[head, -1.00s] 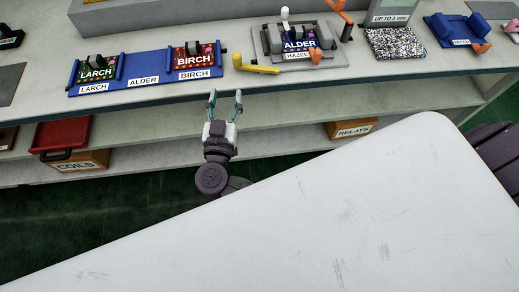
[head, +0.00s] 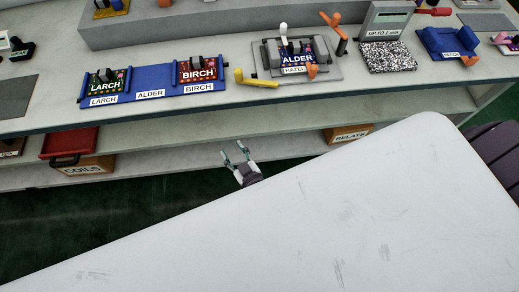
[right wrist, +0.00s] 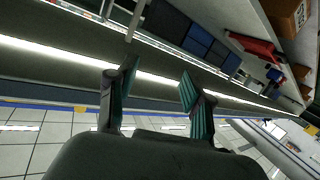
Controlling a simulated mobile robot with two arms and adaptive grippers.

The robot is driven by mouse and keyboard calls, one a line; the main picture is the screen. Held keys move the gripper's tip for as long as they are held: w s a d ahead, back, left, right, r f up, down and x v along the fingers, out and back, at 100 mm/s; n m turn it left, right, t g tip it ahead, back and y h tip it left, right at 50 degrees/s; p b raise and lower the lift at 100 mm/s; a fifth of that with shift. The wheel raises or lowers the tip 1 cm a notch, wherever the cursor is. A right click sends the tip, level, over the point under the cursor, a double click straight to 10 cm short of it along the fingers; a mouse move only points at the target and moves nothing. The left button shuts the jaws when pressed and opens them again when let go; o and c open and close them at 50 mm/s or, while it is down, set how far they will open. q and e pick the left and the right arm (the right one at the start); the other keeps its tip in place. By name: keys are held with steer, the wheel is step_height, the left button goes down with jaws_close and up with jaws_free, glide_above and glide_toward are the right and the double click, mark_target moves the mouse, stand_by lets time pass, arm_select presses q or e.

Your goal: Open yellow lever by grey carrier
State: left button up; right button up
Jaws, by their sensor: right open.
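The grey carrier (head: 328,73) sits on the bench and holds a board labelled ALDER (head: 298,58), with a HAZEL label below it. The yellow lever (head: 257,80) sticks out to the left from the carrier's left side, its knob end (head: 239,74) upturned. An orange lever (head: 312,70) is at the carrier's front right. My right gripper (head: 234,154) is open and empty, below the bench top in front of the lower shelf, well apart from the lever. Its two fingers also show spread in the right wrist view (right wrist: 156,88). My left gripper is not in view.
A blue rack (head: 152,77) with LARCH and BIRCH boards stands left of the lever, its ALDER slot empty. A speckled pad (head: 388,57) and a grey meter (head: 388,20) are at the right. A large white surface (head: 330,210) fills the foreground.

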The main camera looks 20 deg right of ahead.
steer(key=s+d+f+g+p, duration=0.1)
steer(key=s+d+f+g, duration=0.1)
steer(key=s+f, duration=0.3)
steer(key=s+d+f+g+p, duration=0.1)
steer(key=s+d+f+g, duration=0.1)
steer(key=s+f+g, duration=0.2)
steer(key=shift+s+f+n+y, duration=0.4)
steer(key=shift+s+f, duration=0.85)
steer(key=shift+f, duration=0.55)
steer(key=shift+c, duration=0.3)
